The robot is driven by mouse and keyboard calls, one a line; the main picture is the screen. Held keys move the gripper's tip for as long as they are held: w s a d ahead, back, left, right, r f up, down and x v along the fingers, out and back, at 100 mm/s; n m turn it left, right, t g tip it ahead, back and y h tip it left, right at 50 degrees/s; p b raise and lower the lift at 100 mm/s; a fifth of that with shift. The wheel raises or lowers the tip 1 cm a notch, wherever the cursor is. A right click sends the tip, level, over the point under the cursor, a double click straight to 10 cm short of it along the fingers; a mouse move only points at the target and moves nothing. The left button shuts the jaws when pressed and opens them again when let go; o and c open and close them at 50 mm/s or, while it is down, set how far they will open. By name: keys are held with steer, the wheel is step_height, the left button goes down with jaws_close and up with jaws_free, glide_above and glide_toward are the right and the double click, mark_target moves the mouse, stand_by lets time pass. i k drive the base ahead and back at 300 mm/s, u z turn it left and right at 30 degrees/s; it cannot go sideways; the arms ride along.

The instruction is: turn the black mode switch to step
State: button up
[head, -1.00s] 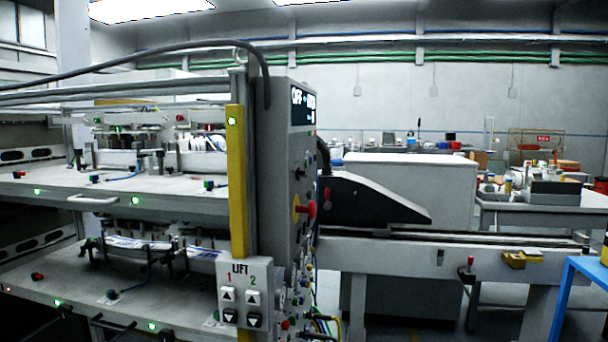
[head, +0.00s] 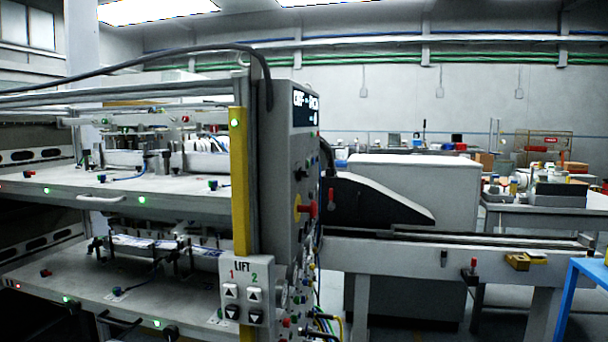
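The grey control panel (head: 281,150) stands at the middle of the head view and is seen at a steep slant. A small black knob (head: 301,174) sits on its face above the red stop button (head: 314,209) with its yellow backing. This knob may be the mode switch; its labels and the way it points are too small to read. A dark display (head: 305,108) with white characters is at the panel's top. My gripper is not in view.
A yellow post (head: 239,180) and a LIFT button box (head: 245,290) stand left of the panel. Shelves with parts (head: 150,205) fill the left. Cables hang below the panel. A conveyor rail (head: 450,245) and a blue stand (head: 585,268) are at right.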

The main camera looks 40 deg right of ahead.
mark_target(301, 174)
steer(key=u, duration=0.05)
steer(key=k, duration=1.85)
steer(key=z, duration=0.5)
steer(key=i, duration=1.05)
steer(key=z, duration=0.05)
